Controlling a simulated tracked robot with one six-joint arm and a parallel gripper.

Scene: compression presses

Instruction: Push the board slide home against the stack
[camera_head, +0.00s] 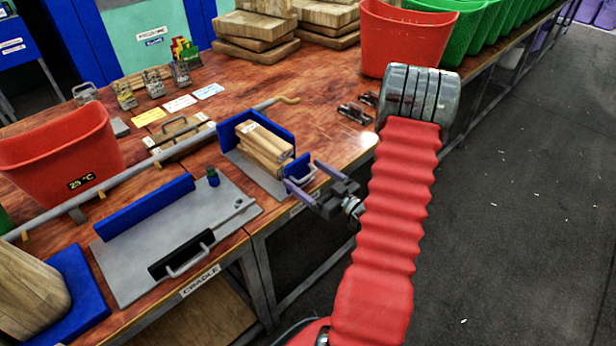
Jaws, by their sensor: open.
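A stack of wooden boards (264,144) lies on a grey plate against a tall blue fence (282,137) near the table's front edge. A small blue upright plate (297,167), which looks like the board slide, stands at the stack's near right end. It carries a silver handle (309,176). I cannot tell whether the slide touches the stack. My gripper (303,174) is open at the handle, with one finger on each side of it in the picture. Contact with the handle cannot be told. My red-sleeved arm reaches in from the right.
A grey cradle plate (225,204) with a black handled block (180,254) lies to the left. A long grey bar (160,157) runs behind. Red bins (60,150) (405,38) stand left and behind. Dark clamps (355,113) lie right of the stack.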

